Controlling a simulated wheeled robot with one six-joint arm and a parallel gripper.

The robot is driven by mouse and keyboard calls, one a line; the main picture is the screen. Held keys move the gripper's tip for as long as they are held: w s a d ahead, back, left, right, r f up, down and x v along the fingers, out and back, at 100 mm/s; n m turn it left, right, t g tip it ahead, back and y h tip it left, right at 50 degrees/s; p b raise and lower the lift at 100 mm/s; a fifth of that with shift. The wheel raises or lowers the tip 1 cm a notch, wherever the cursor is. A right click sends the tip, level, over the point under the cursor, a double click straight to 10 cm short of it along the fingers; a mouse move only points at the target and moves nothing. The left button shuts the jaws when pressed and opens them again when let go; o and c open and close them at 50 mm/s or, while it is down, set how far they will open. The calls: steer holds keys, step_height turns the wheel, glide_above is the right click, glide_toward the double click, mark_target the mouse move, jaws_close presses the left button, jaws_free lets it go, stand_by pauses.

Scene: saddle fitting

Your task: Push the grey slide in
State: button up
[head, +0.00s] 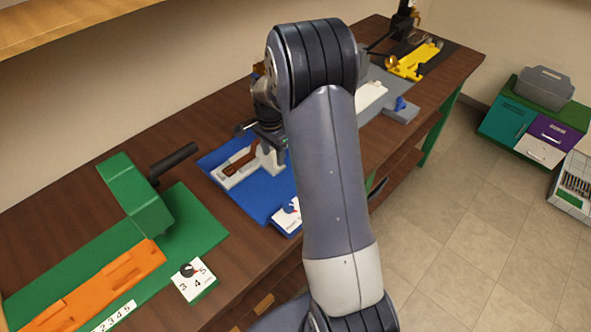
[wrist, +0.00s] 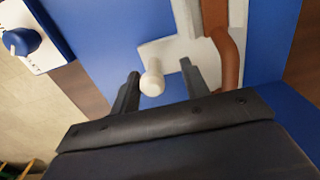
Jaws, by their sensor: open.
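A light grey part that looks like the slide (wrist: 160,55) lies on the blue board (wrist: 92,40) in the wrist view. A pale round knob (wrist: 152,80) stands up from it. My gripper (wrist: 159,69) is open, with one finger on each side of the knob; I cannot tell whether they touch it. A brown curved piece (wrist: 228,50) lies on the light grey body to the right. In the head view, the brown piece (head: 240,162) shows on the blue board (head: 256,203); my arm hides much of this station and the fingertips.
A blue dial (wrist: 22,41) sits on a white card at the board's edge. In the head view, a green press (head: 135,195) with an orange bar (head: 95,290) stands to the left. A yellow part (head: 415,62) lies farther back. Open floor is to the right.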

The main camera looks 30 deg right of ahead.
steer(key=shift+r+p, duration=1.7)
steer(key=shift+r, duration=1.1)
steer(key=shift+f, duration=0.2)
steer(key=shift+s+f+b, duration=0.1)
steer(key=shift+f+b, duration=0.45)
steer(key=shift+f, duration=0.05)
steer(key=f+b, duration=0.2)
steer(key=f, duration=0.1)
steer(key=f+b, duration=0.1)
steer(key=shift+s+d+f, duration=0.2)
steer(key=shift+s+f, duration=0.15)
steer(key=shift+s+d+r, duration=0.1)
steer(key=shift+s, duration=0.25)
steer(key=shift+w, duration=0.1)
